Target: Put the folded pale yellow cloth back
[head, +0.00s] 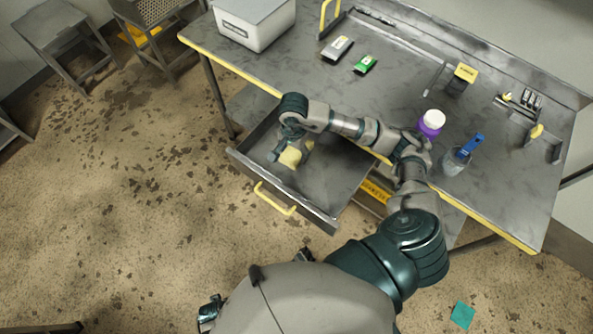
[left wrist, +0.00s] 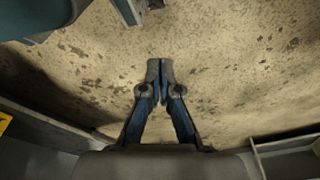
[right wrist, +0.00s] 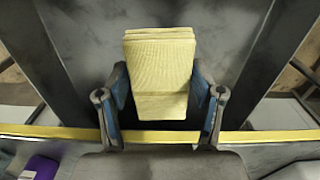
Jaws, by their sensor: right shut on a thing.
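The folded pale yellow cloth (head: 290,157) is in my right gripper (head: 292,149), over the open drawer (head: 335,170) under the bench. In the right wrist view the cloth (right wrist: 160,62) shows as a layered block between the two fingers of the right gripper (right wrist: 160,85), which is shut on it. Dark drawer floor shows around the cloth; I cannot tell whether the cloth touches it. My left gripper (left wrist: 160,68) is shut and empty, with its fingertips together above the stained floor.
The drawer has a yellow handle (head: 275,198) at its front. On the bench (head: 300,62) stand a purple jar with a white lid (head: 431,123), a cup with a blue-handled tool (head: 455,160), a green packet (head: 365,64) and a grey bin (head: 255,22). A teal piece (head: 462,315) lies on the floor.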

